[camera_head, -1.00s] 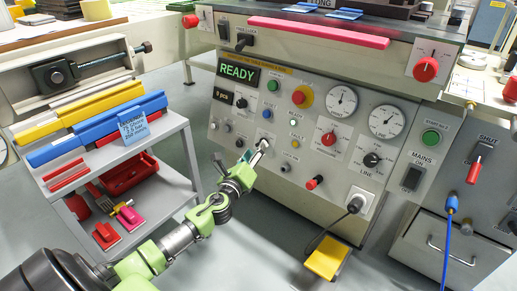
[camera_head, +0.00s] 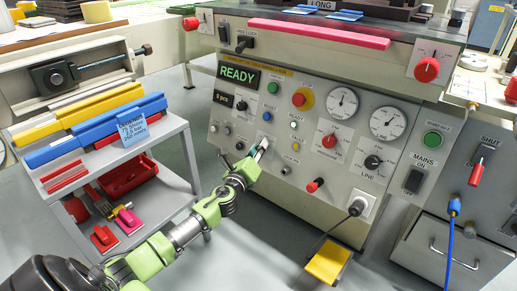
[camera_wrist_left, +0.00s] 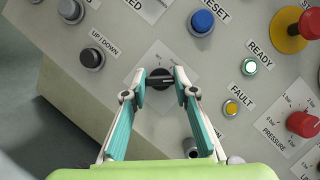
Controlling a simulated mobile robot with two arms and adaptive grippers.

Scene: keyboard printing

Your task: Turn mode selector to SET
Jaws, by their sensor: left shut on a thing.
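The mode selector is a small black knob (camera_wrist_left: 155,83) on a pale square plate (camera_wrist_left: 152,58) in the left wrist view. Its light pointer line lies roughly sideways, toward the picture's right. The plate's lettering is too small to read. My left gripper (camera_wrist_left: 161,87) has its two teal-sided fingers closed on the knob, one on each side. In the head view the left gripper (camera_head: 262,146) reaches the lower middle of the grey control panel (camera_head: 225,115), and its fingers hide the knob there. My right gripper is not in view.
A red pressure knob (camera_wrist_left: 301,123) is at right. A shelf cart (camera_head: 175,135) stands left of the panel.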

